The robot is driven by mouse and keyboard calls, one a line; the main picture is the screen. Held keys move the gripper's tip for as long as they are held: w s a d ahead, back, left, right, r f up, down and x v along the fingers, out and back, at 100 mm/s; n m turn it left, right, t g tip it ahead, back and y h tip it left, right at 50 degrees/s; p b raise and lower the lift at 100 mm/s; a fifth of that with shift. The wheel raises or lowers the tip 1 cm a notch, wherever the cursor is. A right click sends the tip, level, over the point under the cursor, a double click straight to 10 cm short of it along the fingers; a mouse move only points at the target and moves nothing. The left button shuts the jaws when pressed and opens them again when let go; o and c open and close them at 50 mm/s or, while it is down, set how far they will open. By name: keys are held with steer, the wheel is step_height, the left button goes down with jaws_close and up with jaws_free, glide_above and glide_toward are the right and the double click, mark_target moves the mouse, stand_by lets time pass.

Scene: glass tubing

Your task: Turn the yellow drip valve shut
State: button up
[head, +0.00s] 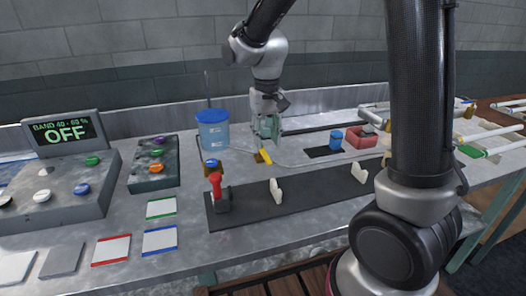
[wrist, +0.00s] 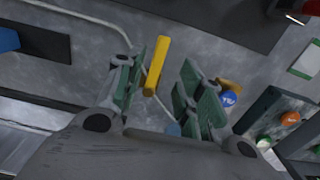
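The yellow drip valve shows its bar-shaped yellow handle (head: 264,156) in the head view, low over the bench below my gripper (head: 270,131). In the wrist view the yellow handle (wrist: 156,66) lies between the two green-padded fingers of my gripper (wrist: 168,78), nearer the left finger and slightly tilted. The fingers are apart and hold nothing. I cannot tell whether either finger touches the handle. The valve's body is mostly hidden. A thin tube runs past the handle.
A blue liquid container (head: 213,130) stands left of my gripper. A red-handled device (head: 216,190) and white holders (head: 276,190) stand on a dark mat (head: 250,212) in front. A red box (head: 362,137) and a blue cup (head: 336,139) are right. The display (head: 65,131) reads "BAND 40 - 60 %" and "OFF".

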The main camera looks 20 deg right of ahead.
mark_target(267, 157)
step_height(267, 157, down, 6)
steer(key=shift+r, duration=0.25)
jaws_close()
